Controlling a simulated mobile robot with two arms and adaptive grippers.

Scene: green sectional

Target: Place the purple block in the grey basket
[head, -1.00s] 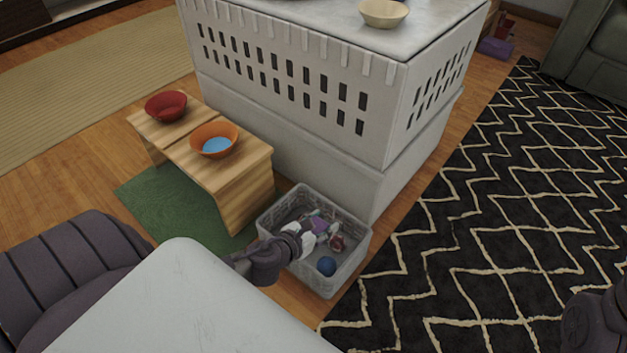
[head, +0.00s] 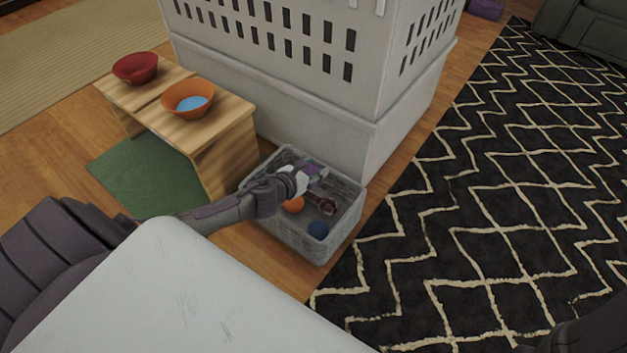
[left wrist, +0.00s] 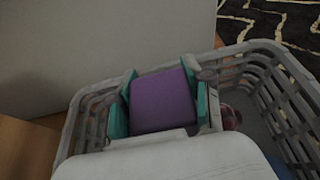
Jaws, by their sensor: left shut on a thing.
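The grey basket (head: 343,228) stands on the wooden floor beside the white crate. My left gripper (head: 316,172) reaches over the basket from the left. It is shut on the purple block (left wrist: 162,101), which sits between its green finger pads in the left wrist view. The basket's rim (left wrist: 88,104) surrounds the gripper in that view. In the head view the block is small and partly hidden by the gripper. I cannot tell whether it touches the basket floor. My right gripper is not visible; only a dark part of my right arm shows at the lower right.
An orange ball (head: 294,204) and a blue ball (head: 318,229) lie in the basket. The tall white crate (head: 300,72) stands behind it. A wooden bench (head: 225,133) with a red bowl (head: 135,68) and an orange bowl (head: 188,99) is left. A patterned rug (head: 500,190) lies right.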

